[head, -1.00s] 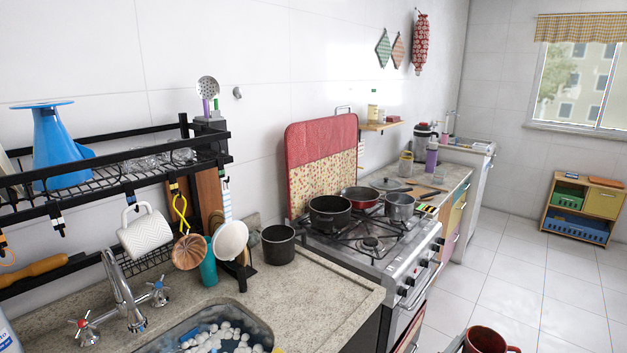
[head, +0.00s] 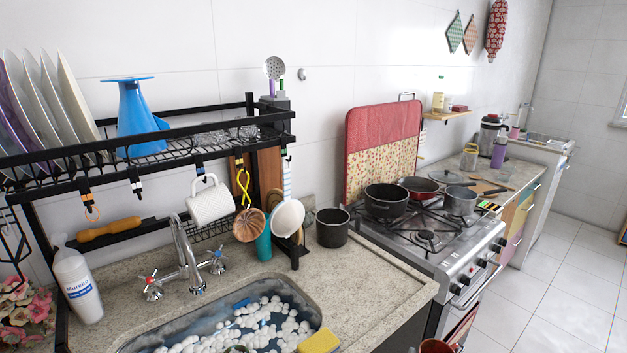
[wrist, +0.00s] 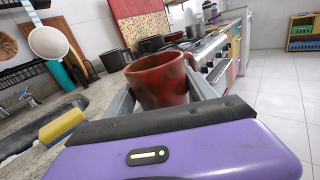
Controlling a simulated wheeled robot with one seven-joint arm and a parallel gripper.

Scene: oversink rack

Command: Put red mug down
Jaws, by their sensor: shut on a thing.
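The red mug (wrist: 160,82) is worn, with dark patches. It sits upright between the fingers of my gripper (wrist: 165,92) in the wrist view, with its open rim up. My gripper is shut on it. In the head view only the top of the red mug (head: 436,346) shows at the bottom edge, in front of the counter; the gripper's fingers are not clear there. The stone counter (head: 370,285) lies to the left of the mug, with a bare stretch between the sink and the stove.
The sink (head: 190,325) holds foam, with a yellow sponge (head: 319,341) at its rim. A dark pot (head: 332,228) stands at the back of the counter. The stove (head: 425,245) carries several pans. A black rack (head: 200,140) hangs over the sink, with a white mug (head: 210,202) hooked below.

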